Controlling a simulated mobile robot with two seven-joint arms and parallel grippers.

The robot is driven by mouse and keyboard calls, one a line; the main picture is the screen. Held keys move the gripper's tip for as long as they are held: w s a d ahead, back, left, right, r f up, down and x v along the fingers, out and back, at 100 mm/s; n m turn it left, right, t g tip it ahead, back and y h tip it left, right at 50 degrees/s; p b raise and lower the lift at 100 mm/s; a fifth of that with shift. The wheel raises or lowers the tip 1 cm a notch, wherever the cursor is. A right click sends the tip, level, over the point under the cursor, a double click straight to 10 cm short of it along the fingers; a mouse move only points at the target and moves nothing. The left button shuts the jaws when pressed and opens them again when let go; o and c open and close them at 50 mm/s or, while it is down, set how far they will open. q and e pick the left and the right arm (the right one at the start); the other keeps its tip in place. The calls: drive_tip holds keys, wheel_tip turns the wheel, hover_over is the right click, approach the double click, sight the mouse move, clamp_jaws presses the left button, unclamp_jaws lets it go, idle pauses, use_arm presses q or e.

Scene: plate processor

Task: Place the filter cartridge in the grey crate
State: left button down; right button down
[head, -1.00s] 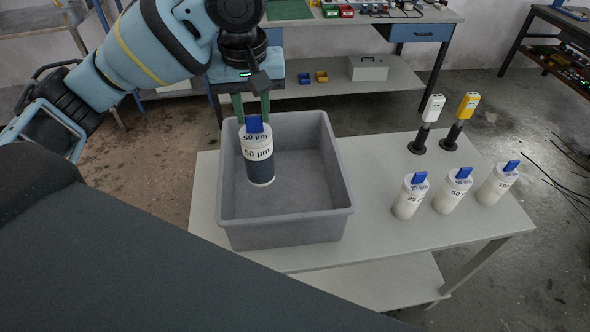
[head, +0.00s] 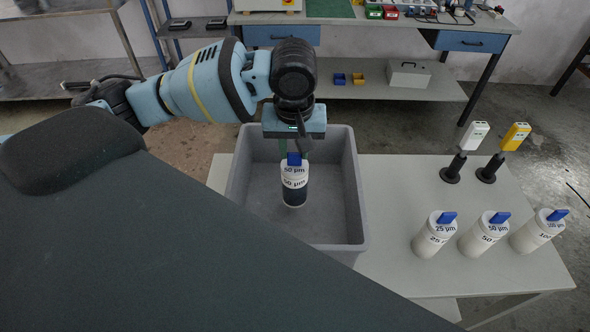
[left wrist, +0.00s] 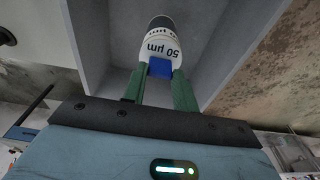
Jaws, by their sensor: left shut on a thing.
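The filter cartridge (head: 294,182) is a white and dark cylinder with a blue tab, marked 50 µm. My left gripper (head: 293,153) is shut on its blue tab and holds it upright within the outline of the grey crate (head: 355,200). In the left wrist view, the green fingers (left wrist: 160,84) clasp the blue tab, with the cartridge (left wrist: 162,40) beyond them and crate walls around it. Whether the cartridge's bottom touches the crate floor cannot be told. The crate looks otherwise empty. My right gripper is not in view.
The crate stands on a light table (head: 400,205). To its right are three white canisters marked 25 (head: 434,233), 50 (head: 484,235) and 100 µm (head: 537,230). Behind them stand a white-headed (head: 465,150) and a yellow-headed (head: 503,153) device on black stands.

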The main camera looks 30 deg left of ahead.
sight(294, 163)
use_arm(q)
drive_tip(key=shift+f, duration=2.65)
drive_tip(key=c, duration=1.1)
unclamp_jaws()
wheel_tip(294, 163, up, 12)
drive_tip(key=s, duration=0.1)
drive_tip(key=shift+s+d, duration=0.15)
drive_tip(key=shift+d, duration=0.25)
